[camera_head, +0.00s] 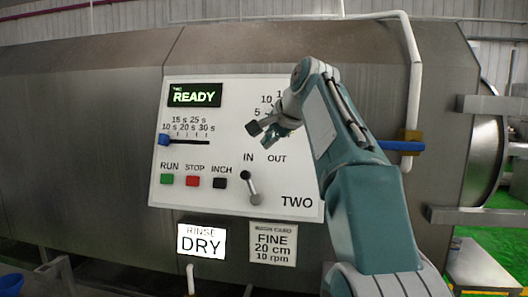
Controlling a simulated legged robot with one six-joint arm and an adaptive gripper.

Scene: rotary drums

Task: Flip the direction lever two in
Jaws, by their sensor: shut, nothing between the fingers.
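The direction lever (251,189) is on the lower right of the white control panel labelled TWO. It has a dark round knob at upper left, by the word IN, and a grey arm running down to a pivot at lower right. The words IN and OUT stand above it. My gripper (258,131) is shut and empty, in front of the panel above the lever and apart from it. My teal arm comes in from the lower right and covers part of the dial at the panel's upper right.
The panel also has a READY display (194,95), a blue slider (164,140), and green, red (192,181) and black buttons. RINSE DRY (201,241) and FINE (273,243) signs hang below. A white pipe (413,80) and a blue handle (405,146) are at right.

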